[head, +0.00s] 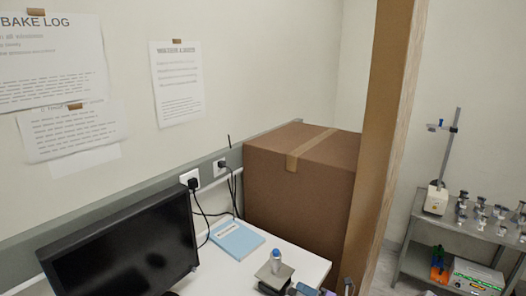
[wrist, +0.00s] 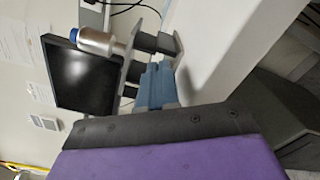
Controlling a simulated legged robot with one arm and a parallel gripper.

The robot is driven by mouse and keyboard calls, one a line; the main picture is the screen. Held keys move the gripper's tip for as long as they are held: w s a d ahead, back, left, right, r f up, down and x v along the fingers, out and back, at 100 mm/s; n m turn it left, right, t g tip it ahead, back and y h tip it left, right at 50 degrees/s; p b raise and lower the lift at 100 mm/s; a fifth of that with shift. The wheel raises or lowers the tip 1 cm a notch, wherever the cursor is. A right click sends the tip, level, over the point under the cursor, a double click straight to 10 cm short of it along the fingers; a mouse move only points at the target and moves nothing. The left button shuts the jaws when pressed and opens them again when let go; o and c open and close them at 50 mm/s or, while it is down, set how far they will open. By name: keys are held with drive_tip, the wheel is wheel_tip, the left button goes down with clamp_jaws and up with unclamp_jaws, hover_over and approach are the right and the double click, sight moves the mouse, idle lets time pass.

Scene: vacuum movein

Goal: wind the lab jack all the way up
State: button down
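The lab jack (head: 272,278) stands near the front edge of the white bench, cut off by the bottom of the head view. A silver bottle with a blue cap (head: 276,261) stands on its top plate. In the wrist view, turned sideways, the jack's top plate (wrist: 138,45) and lower plate (wrist: 172,38) are apart, with dark parts between; the bottle (wrist: 95,42) is on the top plate. My gripper's blue fingers (wrist: 157,72) are close together, with tips right at the jack's side. The jack's knob is hidden; I cannot tell whether they grip it.
A black monitor (head: 120,245) stands on the bench at left, and a light blue booklet (head: 237,240) lies behind the jack. A large cardboard box (head: 300,190) stands behind the bench's right end. A tall brown post (head: 383,130) rises to the right. A grey shelf cart (head: 440,238) stands far right.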

idle(0.4)
drive_tip(key=shift+w+d, duration=0.3)
drive_tip(key=p+v, duration=0.3)
drive_tip(key=v, duration=0.3)
drive_tip(key=shift+a, duration=0.1)
